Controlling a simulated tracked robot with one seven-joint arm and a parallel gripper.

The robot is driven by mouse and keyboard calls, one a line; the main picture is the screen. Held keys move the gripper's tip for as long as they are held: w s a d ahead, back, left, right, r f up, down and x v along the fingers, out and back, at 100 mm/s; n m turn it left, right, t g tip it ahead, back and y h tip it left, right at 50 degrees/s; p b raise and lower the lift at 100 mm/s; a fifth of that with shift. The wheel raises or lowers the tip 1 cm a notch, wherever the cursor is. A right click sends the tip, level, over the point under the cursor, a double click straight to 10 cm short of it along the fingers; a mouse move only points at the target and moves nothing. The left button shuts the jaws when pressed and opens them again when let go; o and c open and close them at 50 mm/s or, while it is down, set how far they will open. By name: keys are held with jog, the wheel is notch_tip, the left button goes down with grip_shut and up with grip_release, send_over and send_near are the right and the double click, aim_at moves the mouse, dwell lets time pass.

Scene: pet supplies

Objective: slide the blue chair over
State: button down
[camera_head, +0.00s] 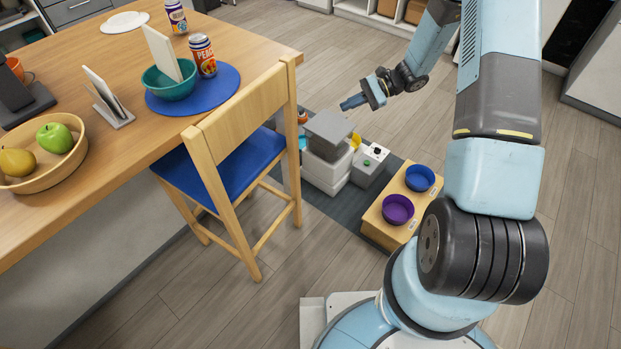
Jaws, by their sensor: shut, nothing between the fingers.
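The blue chair (220,168) is a wooden chair with a blue seat pad and a light wood back. It stands upright at the right edge of the wooden table, with part of its seat under the tabletop. My gripper (345,105) is to the right of the chair back and beyond it, apart from it, in the air near a grey-topped white stand. The gripper is shut and holds nothing. The chair's legs on the table side are partly hidden.
The wooden table (60,225) bears a fruit bowl (30,187), a blue placemat (222,93), a teal bowl (172,88) and cans. A grey-topped white stand (326,160) and a wooden stand with purple (398,209) and blue bowls (419,178) are right of the chair. Floor in front is clear.

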jog(key=s+f+m+t+y, duration=0.2)
jog(key=f+m+t, duration=0.35)
jog(key=f, duration=1.35)
jog(key=s+f+m+t+y, duration=0.3)
jog(key=f+m, duration=0.4)
jog(key=f, duration=1.2)
jog(key=w+a, duration=0.2)
jog(key=a, duration=0.4)
jog(key=w+a+t+h, duration=0.1)
jog(key=w+a, duration=0.2)
jog(key=a, duration=0.4)
jog(key=shift+w+a, duration=0.15)
jog(key=shift+w, duration=0.2)
jog(key=shift+r, duration=0.1)
jog(key=x, duration=0.3)
jog(key=v, duration=1.4)
